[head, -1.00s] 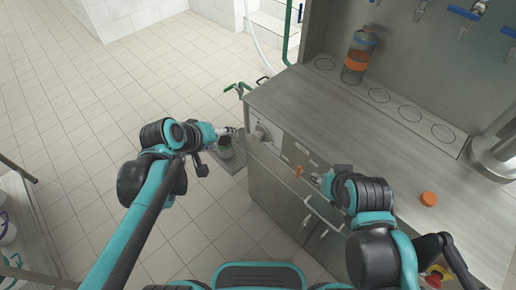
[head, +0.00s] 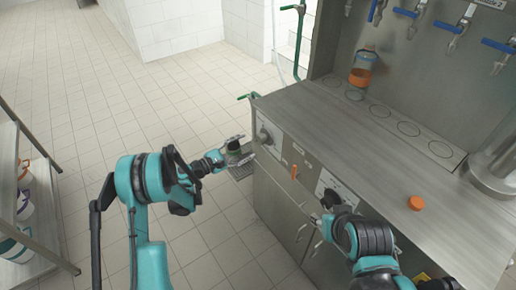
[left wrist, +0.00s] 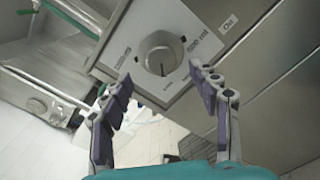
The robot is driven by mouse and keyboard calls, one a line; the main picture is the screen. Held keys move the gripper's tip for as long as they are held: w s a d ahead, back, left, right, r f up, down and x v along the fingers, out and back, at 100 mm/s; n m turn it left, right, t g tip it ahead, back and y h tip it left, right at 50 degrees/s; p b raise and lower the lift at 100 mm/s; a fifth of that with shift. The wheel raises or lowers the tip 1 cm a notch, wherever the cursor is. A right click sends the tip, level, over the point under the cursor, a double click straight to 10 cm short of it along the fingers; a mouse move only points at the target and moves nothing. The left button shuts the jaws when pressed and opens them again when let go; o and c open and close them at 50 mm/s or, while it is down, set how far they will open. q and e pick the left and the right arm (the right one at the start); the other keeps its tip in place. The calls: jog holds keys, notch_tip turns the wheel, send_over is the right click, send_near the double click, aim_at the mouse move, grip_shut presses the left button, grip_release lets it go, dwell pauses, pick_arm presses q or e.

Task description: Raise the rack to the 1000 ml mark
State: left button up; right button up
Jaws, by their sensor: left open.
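The metal filling machine has a round grey knob (left wrist: 160,55) on a pale square plate with ml labels, too blurred to read surely. The knob also shows on the cabinet front in the head view (head: 264,135). My left gripper (head: 241,150) is open just left of it. In the left wrist view its fingers (left wrist: 163,85) are spread below the knob, with nothing between them. My right gripper (head: 320,222) is near the cabinet front by a second dial panel (head: 335,186); its jaws are unclear. I cannot pick out the rack for sure.
A bottle with orange contents (head: 361,68) stands on the steel counter (head: 330,115), under blue-handled taps (head: 460,24). An orange cap (head: 416,203) lies on the counter. A shelf with tubs (head: 22,215) stands at the left. The tiled floor (head: 120,110) between is clear.

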aim_at(258, 141)
pick_arm(q)
jog(key=x, duration=0.2)
jog(key=b+x, duration=0.1)
jog(key=x, duration=0.1)
jog(key=b+x, duration=0.1)
jog(key=x, duration=0.1)
jog(key=shift+f, duration=0.3)
jog(key=shift+x, duration=0.8)
jog(key=shift+r, duration=0.15)
jog(key=c, duration=1.2)
